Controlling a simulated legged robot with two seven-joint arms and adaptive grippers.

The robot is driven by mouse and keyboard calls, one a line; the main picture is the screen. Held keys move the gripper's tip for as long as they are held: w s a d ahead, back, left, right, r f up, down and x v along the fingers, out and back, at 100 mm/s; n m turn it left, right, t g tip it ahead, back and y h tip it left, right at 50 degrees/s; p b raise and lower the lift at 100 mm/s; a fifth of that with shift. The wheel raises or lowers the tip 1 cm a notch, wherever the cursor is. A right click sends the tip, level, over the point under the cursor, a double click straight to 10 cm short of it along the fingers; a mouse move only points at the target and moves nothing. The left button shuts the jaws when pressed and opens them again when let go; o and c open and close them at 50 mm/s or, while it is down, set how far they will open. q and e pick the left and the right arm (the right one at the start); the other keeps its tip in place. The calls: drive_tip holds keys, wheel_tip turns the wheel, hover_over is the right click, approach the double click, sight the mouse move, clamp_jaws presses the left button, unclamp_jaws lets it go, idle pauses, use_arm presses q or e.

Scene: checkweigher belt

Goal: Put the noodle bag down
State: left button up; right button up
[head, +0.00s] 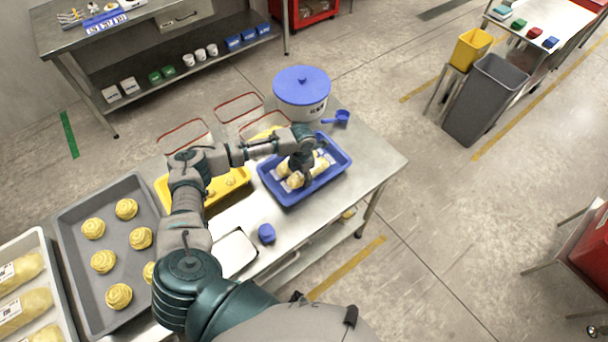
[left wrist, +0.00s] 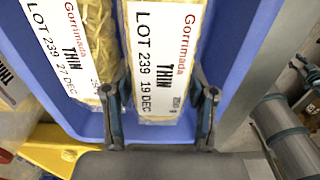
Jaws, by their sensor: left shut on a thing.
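My left gripper (head: 302,168) reaches down into a blue tray (head: 290,200) on the steel table. In the left wrist view its two fingers (left wrist: 160,112) are shut on a noodle bag (left wrist: 163,60), one finger on each side. The bag has a white label reading "Gorrimada THIN LOT 239 19 DEC". It is inside the tray outline; whether it touches the tray floor I cannot tell. A second noodle bag (left wrist: 62,50), labelled 27 DEC, lies beside it on the left. In the head view the gripper partly hides the bags. My right gripper is not in view.
A yellow tray (head: 222,198) stands left of the blue tray. A white tub with a blue lid (head: 302,85) and a blue scoop (head: 342,117) are behind it. A small blue object (head: 266,233) is in front. The table's right end is clear.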

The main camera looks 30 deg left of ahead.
use_arm(q)
drive_tip(key=o, duration=1.1)
drive_tip(key=shift+a, duration=0.1)
drive_tip(key=shift+d, duration=0.2)
drive_tip(key=shift+d+r, duration=0.15)
drive_tip(key=shift+d, duration=0.3)
drive_tip(key=shift+r, duration=0.15)
drive_tip(key=r, duration=0.5)
drive_tip(key=a+r, duration=0.1)
drive_tip(key=r, duration=0.1)
drive_tip(key=shift+w+r, duration=0.1)
drive_tip(key=shift+r, duration=0.3)
drive_tip(key=r, duration=0.4)
drive_tip(key=shift+d+r, duration=0.1)
drive_tip(key=shift+d, duration=0.3)
drive_tip(key=shift+r, duration=0.45)
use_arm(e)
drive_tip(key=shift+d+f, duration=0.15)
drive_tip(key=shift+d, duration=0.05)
